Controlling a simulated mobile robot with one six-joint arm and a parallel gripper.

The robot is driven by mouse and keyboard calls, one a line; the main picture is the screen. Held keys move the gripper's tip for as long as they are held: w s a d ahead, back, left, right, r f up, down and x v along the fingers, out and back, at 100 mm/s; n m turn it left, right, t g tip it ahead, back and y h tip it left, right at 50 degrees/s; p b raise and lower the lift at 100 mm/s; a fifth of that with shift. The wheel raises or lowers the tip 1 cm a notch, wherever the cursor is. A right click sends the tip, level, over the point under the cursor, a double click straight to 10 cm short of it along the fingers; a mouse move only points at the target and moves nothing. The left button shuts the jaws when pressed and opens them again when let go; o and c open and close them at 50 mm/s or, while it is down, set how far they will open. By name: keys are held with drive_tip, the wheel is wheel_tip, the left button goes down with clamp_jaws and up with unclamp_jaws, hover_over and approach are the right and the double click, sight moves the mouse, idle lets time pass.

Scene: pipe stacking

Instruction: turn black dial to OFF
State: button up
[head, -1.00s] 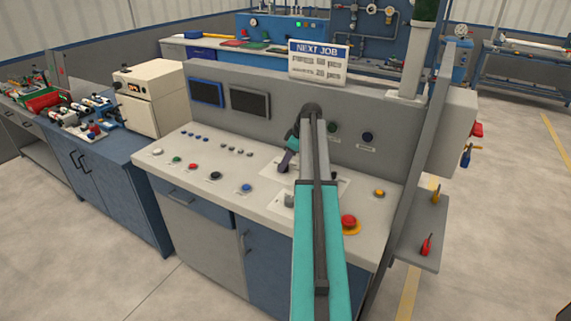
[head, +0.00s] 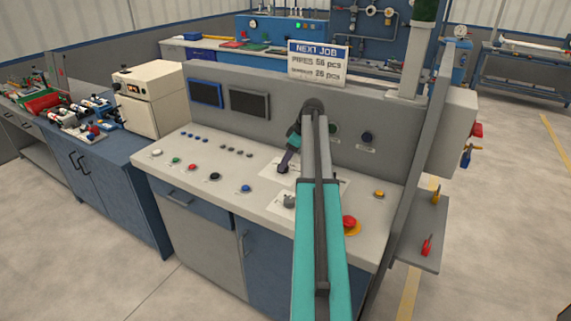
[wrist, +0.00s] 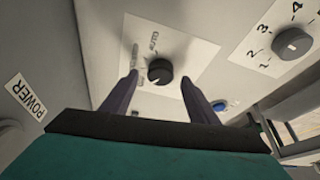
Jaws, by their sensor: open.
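The black dial (wrist: 160,71) sits on a white label plate on the console top. In the wrist view it lies between and a little beyond the tips of my open gripper (wrist: 159,82), with a gap on each side.
A grey dial (wrist: 292,43) with numbers stands beside it on its own plate. A red emergency button (head: 349,222) and a yellow button (head: 379,194) are at the right. Several small buttons fill the left of the console (head: 175,208). A upright panel with screens (head: 250,103) rises behind.

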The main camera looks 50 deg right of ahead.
drive_tip(key=b+v, duration=0.2)
drive_tip(key=v, duration=1)
drive_tip(key=shift+b, duration=0.3)
drive_tip(key=shift+f, duration=0.1)
